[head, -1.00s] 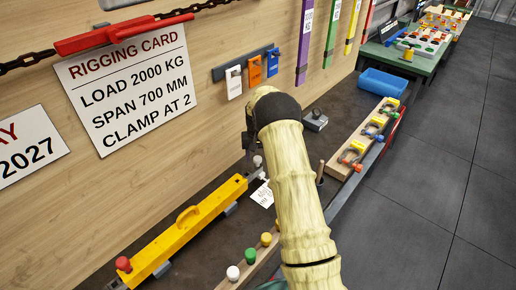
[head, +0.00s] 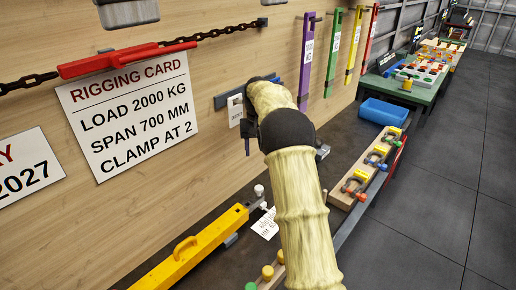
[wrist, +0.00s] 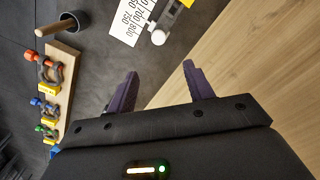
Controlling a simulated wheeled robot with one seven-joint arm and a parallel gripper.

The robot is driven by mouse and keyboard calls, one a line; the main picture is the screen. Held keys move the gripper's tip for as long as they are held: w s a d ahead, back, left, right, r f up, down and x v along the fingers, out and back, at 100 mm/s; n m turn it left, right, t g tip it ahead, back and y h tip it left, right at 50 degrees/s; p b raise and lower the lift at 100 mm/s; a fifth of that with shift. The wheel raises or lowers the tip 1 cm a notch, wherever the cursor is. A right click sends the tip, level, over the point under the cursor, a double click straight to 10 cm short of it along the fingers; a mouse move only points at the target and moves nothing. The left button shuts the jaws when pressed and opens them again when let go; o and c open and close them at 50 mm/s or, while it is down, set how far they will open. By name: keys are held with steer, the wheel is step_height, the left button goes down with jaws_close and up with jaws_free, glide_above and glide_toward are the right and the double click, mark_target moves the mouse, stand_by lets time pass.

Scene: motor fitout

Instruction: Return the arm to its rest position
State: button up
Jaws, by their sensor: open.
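My arm (head: 300,210) reaches forward over the workbench, its forearm bent toward the wooden back wall. My gripper (wrist: 160,78) shows in the wrist view with its two dark purple fingers apart and nothing between them. In the head view it is mostly hidden behind my arm, with only a dark part showing by the white hanging tag (head: 235,111). A white printed label (wrist: 130,20) lies on the bench beyond the fingers.
A yellow beam (head: 190,248) lies on the bench at left. A wooden block with several shackles (head: 357,184) and a blue bin (head: 383,112) stand at right. A red clamp bar and chain (head: 125,60) hang above the rigging card (head: 128,115). The floor at right is clear.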

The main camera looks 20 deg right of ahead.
steer(key=shift+r, duration=0.35)
steer(key=shift+s+a, duration=0.1)
steer(key=s+a+f+n+t, duration=0.1)
steer(key=s+a, duration=0.2)
steer(key=s, duration=0.7)
steer(key=s+a+f+n, duration=0.1)
steer(key=s+a+f, duration=0.1)
steer(key=s, duration=0.9)
steer(key=s+a+f+t, duration=0.1)
steer(key=s+a, duration=0.3)
steer(key=s, duration=0.7)
steer(key=shift+f+n+t, duration=0.3)
steer(key=shift+f+n, duration=0.1)
steer(key=shift+f, duration=0.3)
